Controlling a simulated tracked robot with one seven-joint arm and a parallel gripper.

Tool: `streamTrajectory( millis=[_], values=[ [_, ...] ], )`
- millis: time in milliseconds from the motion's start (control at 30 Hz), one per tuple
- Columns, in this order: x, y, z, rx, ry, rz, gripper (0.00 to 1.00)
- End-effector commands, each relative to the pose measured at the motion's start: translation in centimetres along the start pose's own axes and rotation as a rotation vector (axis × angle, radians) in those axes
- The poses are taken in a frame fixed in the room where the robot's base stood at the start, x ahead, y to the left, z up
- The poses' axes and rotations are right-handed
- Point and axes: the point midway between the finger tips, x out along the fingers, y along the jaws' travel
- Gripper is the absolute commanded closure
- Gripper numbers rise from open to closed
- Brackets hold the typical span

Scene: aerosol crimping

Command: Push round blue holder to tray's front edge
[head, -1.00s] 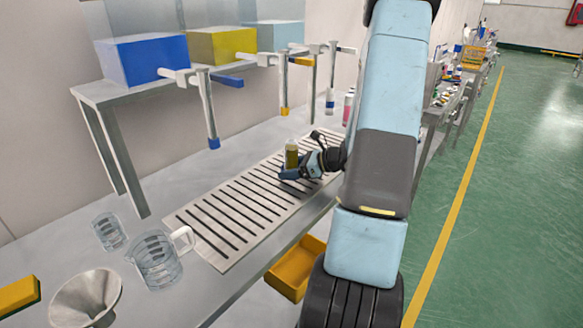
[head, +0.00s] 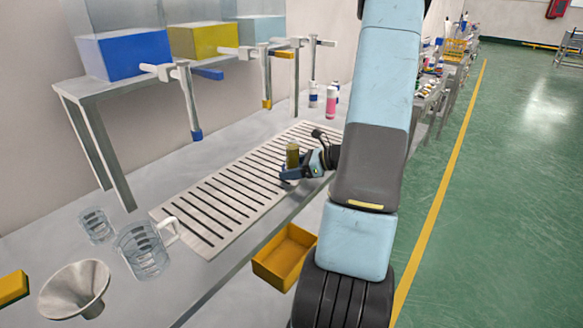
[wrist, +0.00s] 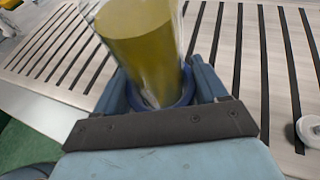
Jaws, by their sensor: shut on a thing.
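The round blue holder (wrist: 185,92) sits between the fingers of my gripper (wrist: 165,88) in the wrist view, with a clear container of yellow liquid (wrist: 138,35) standing in it. In the head view my gripper (head: 298,172) is low over the slotted tray (head: 215,203), near its front edge, shut on the holder. The yellow container (head: 292,156) stands upright there. The holder itself is mostly hidden by the fingers in the head view.
A glass jug (head: 143,252), a beaker (head: 96,225) and a funnel (head: 75,290) stand left of the tray. A yellow bin (head: 285,257) is below the bench's front edge. Bottles (head: 331,103) stand behind. The tray's left part is clear.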

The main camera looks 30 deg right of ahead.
Motion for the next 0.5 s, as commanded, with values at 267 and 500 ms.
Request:
streamTrajectory(
  millis=[267,500],
  values=[
    [-0.14,-0.10,-0.08,0.002,0.000,-0.003,0.17],
    [-0.18,-0.13,-0.09,0.002,0.000,-0.004,0.00]
  ],
)
